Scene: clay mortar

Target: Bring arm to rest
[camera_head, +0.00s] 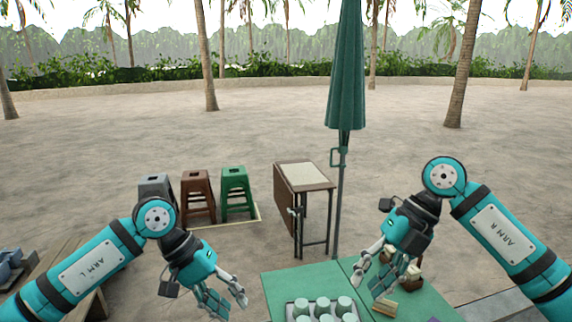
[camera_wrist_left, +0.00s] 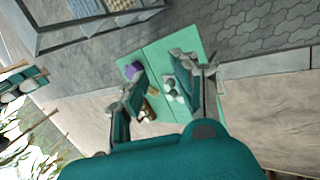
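My left gripper (camera_head: 224,297) hangs in the air left of the green table (camera_head: 283,283) in the head view. Its fingers are spread apart with nothing between them. In the left wrist view its two fingers (camera_wrist_left: 168,88) frame the green table from a distance. My right gripper (camera_head: 368,278) is above the right part of the green table, its fingers apart. I see nothing held in it, though small brown and white items (camera_head: 412,273) behind it are partly covered.
A tray of green cups (camera_head: 320,306) and a wooden block (camera_head: 385,307) are on the green table. A closed parasol (camera_head: 346,80) stands behind it. Stools (camera_head: 236,190) and a folding table (camera_head: 304,178) stand further back. A wooden bench (camera_head: 35,265) is at left.

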